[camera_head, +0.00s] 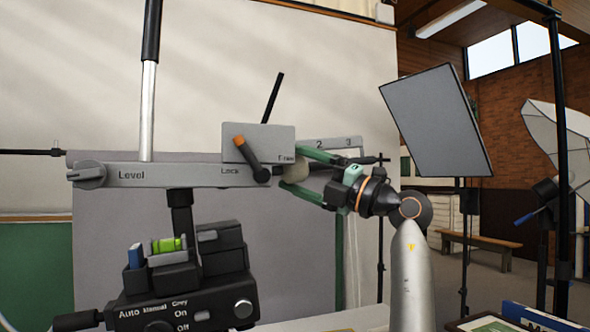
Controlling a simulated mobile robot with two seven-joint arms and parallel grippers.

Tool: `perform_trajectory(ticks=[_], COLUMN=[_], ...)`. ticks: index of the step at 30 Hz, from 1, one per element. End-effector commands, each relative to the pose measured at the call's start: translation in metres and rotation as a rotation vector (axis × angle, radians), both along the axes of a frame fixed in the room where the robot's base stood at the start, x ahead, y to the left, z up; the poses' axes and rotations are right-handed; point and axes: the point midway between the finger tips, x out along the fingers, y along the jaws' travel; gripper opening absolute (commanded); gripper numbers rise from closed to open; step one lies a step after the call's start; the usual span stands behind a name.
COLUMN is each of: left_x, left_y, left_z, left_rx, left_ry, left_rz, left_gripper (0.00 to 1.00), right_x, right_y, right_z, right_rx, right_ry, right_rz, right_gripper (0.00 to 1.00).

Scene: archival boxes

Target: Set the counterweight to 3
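A grey block (258,143), which looks like the counterweight, sits on the grey level bar (185,175). My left gripper is out of view.
A grey panel (437,120) and light stands are at right. A bench (480,242) is farther back.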

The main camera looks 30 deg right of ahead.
Motion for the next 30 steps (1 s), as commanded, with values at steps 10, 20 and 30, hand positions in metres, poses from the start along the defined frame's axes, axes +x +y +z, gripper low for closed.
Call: perform_trajectory(ticks=[10,20,30], left_x=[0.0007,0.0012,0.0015], left_y=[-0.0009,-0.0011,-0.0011], left_z=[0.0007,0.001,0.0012], left_rx=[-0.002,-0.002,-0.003], left_ry=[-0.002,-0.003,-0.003], left_rz=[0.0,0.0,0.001], left_gripper=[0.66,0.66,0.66], right_x=[-0.0003,-0.0005,-0.0007], right_y=[-0.0003,-0.0004,-0.0005], right_z=[0.0001,0.0004,0.0006], right_rx=[0.0,0.001,0.001], right_ry=[0.0,-0.001,-0.001], right_rz=[0.0,-0.001,-0.001], right_gripper=[0.42,0.05,0.0])
